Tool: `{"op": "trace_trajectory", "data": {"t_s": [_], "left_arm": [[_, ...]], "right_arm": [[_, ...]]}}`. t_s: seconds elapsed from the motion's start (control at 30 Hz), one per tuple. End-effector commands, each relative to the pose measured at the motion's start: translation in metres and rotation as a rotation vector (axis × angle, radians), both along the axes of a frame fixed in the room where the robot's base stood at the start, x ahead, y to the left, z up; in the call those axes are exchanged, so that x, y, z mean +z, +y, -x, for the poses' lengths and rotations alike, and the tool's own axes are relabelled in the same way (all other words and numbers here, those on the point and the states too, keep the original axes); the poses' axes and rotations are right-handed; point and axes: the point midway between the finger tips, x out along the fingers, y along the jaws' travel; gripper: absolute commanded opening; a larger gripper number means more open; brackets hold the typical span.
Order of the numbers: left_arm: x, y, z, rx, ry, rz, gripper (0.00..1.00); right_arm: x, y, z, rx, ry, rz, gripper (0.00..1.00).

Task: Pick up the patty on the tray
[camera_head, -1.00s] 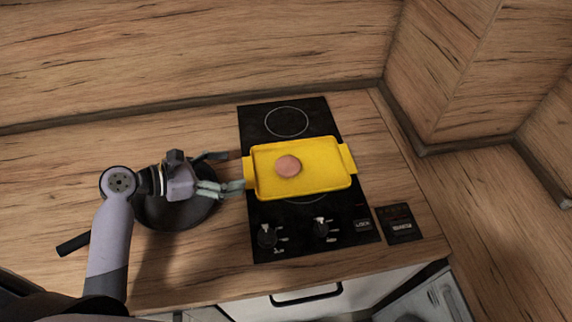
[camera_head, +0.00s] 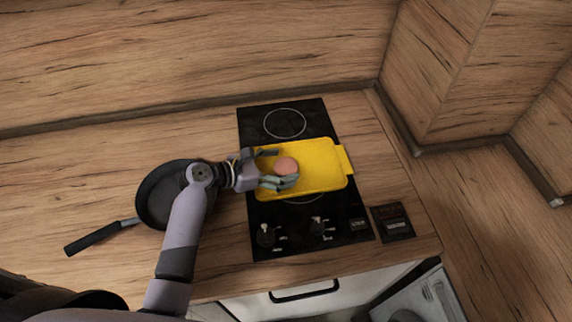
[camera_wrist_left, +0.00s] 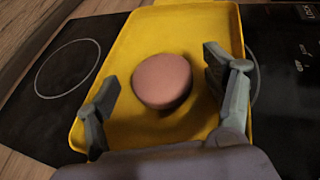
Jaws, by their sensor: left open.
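The patty (camera_head: 287,166) is a round pinkish-brown disc lying on the yellow tray (camera_head: 325,178), left of the tray's middle. In the left wrist view the patty (camera_wrist_left: 162,81) sits between the two open fingers and a little ahead of them, with a gap on both sides. The tray (camera_wrist_left: 187,22) fills the middle of that view. My left gripper (camera_head: 276,168) is open over the tray's left part, its fingers on either side of the patty. The gripper hides the tray's left handle. My right gripper is not in view.
The tray rests on a black cooktop (camera_head: 284,122) with knobs (camera_head: 266,236) along its front. A dark frying pan (camera_head: 160,190) stands on the wooden counter to the left, partly behind my left arm. A small black panel (camera_head: 393,222) lies right of the cooktop.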

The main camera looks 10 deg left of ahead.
Motion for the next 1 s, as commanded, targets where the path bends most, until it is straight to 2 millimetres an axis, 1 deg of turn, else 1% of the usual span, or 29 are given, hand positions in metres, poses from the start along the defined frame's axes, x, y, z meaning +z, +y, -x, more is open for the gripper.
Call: {"op": "trace_trajectory", "data": {"t_s": [0.27, 1.0], "left_arm": [[-0.002, -0.0023, -0.0017, 0.0, 0.0, -0.001, 0.75], [-0.0041, -0.0007, -0.0012, 0.002, 0.003, -0.005, 0.26]], "right_arm": [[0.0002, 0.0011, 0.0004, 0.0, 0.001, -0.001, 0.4], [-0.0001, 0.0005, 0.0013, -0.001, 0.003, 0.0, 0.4]]}}
